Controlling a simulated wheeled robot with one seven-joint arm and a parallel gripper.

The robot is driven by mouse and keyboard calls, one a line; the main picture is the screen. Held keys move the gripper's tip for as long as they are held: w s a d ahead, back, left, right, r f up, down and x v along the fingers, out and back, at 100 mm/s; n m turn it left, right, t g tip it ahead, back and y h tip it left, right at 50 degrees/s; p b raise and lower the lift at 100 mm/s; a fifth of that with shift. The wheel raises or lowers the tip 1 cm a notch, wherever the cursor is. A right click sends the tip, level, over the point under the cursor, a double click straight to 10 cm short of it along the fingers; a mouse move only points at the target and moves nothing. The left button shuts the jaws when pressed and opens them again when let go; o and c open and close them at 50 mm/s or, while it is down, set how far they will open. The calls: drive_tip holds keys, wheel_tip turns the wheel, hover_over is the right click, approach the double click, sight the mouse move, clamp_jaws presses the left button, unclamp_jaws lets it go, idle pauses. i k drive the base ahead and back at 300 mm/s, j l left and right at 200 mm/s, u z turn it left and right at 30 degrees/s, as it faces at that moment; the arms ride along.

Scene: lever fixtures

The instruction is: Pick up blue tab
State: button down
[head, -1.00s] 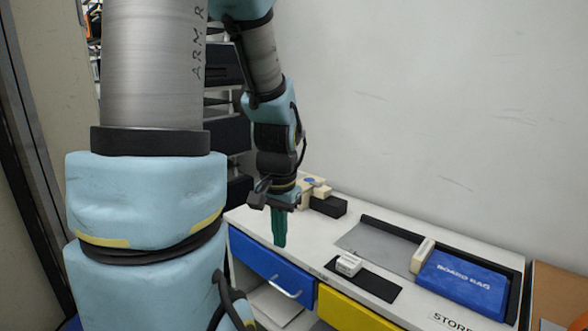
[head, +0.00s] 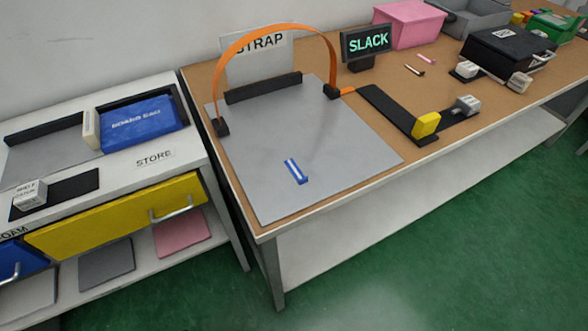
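The blue tab (head: 296,172) lies on the grey plate (head: 335,158) on the brown bench in the head view. It is a small blue piece with a white stripe, near the plate's front middle. An orange strap (head: 270,32) arches over the back of the plate, its ends at two black blocks. My gripper is not in the head view now, so its state does not show.
A SLACK display (head: 366,44), a yellow block (head: 426,124) on a black strip, and a pink box (head: 407,22) stand to the right. A white STORE cabinet (head: 185,135) with a blue bag (head: 143,121) stands left. The plate's front is clear.

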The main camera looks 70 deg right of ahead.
sight(296, 174)
drive_tip(key=k+l+z, duration=0.45)
drive_tip(key=k+l, duration=0.8)
drive_tip(key=k, duration=0.15)
